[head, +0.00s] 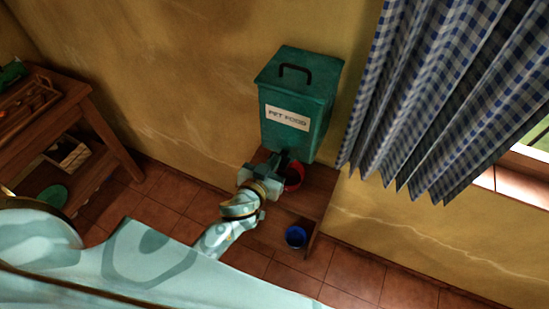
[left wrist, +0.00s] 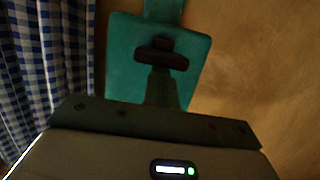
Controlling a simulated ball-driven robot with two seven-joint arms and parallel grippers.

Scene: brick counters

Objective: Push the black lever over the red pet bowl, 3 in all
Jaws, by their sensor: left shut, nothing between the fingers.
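The green pet food dispenser (head: 290,130) stands against the wall on a wooden stand. The red pet bowl (head: 294,176) sits under it, partly hidden behind my left gripper. My left gripper (head: 284,160) is shut and empty, its tips close to the dispenser's lower front, above the bowl. In the left wrist view, the shut fingers (left wrist: 161,88) point at a teal panel (left wrist: 125,60). A dark crossbar (left wrist: 161,58), which looks like the black lever, shows just past the fingertips; I cannot tell whether they touch. My right gripper is out of view.
A checked curtain (head: 440,90) hangs close on the right. A wooden shelf unit (head: 100,120) stands at the left. Tiled floor (head: 165,195) lies between.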

